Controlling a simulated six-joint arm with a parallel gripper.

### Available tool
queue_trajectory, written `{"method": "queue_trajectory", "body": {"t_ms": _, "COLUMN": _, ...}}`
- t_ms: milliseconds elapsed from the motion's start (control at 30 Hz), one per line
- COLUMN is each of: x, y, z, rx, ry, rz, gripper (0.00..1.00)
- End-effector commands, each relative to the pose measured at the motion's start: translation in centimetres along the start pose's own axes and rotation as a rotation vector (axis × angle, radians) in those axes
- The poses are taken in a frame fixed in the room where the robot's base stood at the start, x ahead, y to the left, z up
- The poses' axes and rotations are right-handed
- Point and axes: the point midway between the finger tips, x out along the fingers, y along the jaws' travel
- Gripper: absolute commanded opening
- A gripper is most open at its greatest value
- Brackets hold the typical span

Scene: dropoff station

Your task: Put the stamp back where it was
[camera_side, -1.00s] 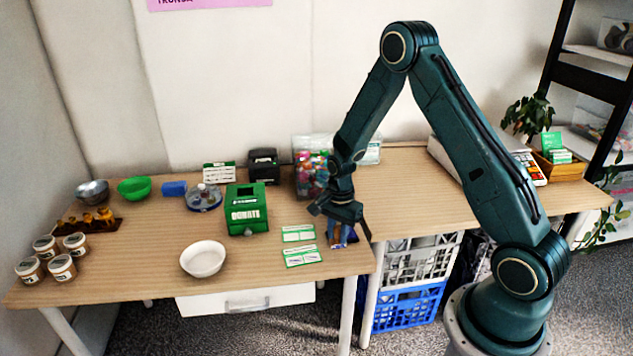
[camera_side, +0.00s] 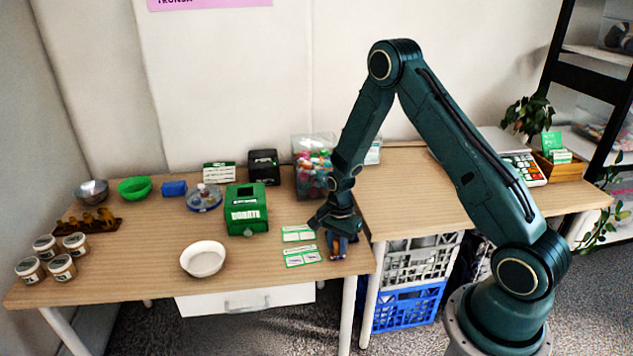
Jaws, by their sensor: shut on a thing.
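My gripper (camera_side: 337,240) is at the front right corner of the left table, pointing down. It is shut on a small brown thing that appears to be the stamp (camera_side: 340,246), mostly hidden by the fingers. I cannot tell whether the stamp touches the table. A dark brown rack (camera_side: 75,226) with several wooden-handled stamps stands at the far left of the table.
A green donation box (camera_side: 246,212) and a white bowl (camera_side: 203,259) stand mid-table. Several lidded jars (camera_side: 61,268) are at the front left. A clear bin of colourful items (camera_side: 312,170) stands behind my gripper.

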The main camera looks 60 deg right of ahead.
Motion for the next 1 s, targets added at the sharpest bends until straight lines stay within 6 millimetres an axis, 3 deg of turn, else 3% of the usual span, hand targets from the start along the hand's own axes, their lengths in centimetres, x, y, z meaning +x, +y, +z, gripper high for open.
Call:
{"method": "queue_trajectory", "body": {"t_ms": 200, "x": 0.3, "y": 0.0, "z": 0.0, "rx": 0.000, "ry": 0.000, "rz": 0.000, "gripper": 0.08}}
{"method": "queue_trajectory", "body": {"t_ms": 233, "x": 0.3, "y": 0.0, "z": 0.0, "rx": 0.000, "ry": 0.000, "rz": 0.000, "gripper": 0.27}}
{"method": "queue_trajectory", "body": {"t_ms": 333, "x": 0.3, "y": 0.0, "z": 0.0, "rx": 0.000, "ry": 0.000, "rz": 0.000, "gripper": 0.45}}
{"method": "queue_trajectory", "body": {"t_ms": 767, "x": 0.0, "y": 0.0, "z": 0.0, "rx": 0.000, "ry": 0.000, "rz": -0.001, "gripper": 0.45}}
{"method": "queue_trajectory", "body": {"t_ms": 1000, "x": -1.6, "y": -0.1, "z": 0.0, "rx": 0.000, "ry": 0.001, "rz": -0.002, "gripper": 0.45}}
